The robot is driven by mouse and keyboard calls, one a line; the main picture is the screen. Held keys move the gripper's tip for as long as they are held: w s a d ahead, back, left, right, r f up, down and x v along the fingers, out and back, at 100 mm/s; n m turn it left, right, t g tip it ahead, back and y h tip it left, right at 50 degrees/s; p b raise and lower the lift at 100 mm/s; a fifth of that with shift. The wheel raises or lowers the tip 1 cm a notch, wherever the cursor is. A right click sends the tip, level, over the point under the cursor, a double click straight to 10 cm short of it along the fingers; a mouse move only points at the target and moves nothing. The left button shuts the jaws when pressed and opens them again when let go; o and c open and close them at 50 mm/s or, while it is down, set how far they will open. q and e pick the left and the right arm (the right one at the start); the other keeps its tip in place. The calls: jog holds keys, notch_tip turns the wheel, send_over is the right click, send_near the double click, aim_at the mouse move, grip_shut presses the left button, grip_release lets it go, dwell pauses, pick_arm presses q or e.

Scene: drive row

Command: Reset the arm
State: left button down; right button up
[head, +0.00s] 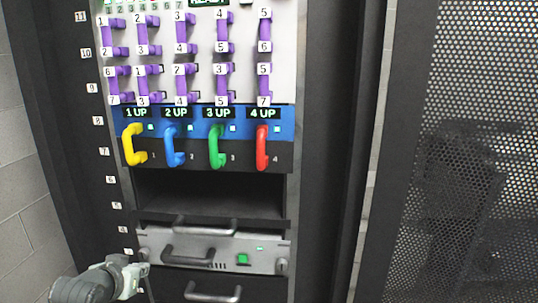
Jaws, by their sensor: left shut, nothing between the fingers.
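My left gripper (146,272) is at the lower left of the head view, with the arm coming in from the bottom left corner. It is shut and empty. It is beside the left end of the silver drawer unit (215,252), low in the rack; I cannot tell whether it touches the rack. My right gripper is not in the picture.
Drive handles in yellow (131,145), blue (171,146), green (215,147) and red (262,148) hang below "UP" displays. An empty bay (210,195) lies below. A perforated door (480,100) is at the right.

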pick_arm(q)
jog(key=s+d+f+g, duration=0.3)
jog(key=s+f+g, duration=0.5)
jog(key=s+f, duration=1.7)
jog(key=s, duration=0.4)
jog(key=shift+s+d+f+m+y, duration=0.2)
jog(key=shift+s+m+y, duration=0.1)
jog(key=shift+m+y, duration=0.1)
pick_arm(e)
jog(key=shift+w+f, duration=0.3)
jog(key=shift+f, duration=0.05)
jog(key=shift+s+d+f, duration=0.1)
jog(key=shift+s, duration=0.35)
pick_arm(q)
jog(key=c, duration=2.3)
grip_release()
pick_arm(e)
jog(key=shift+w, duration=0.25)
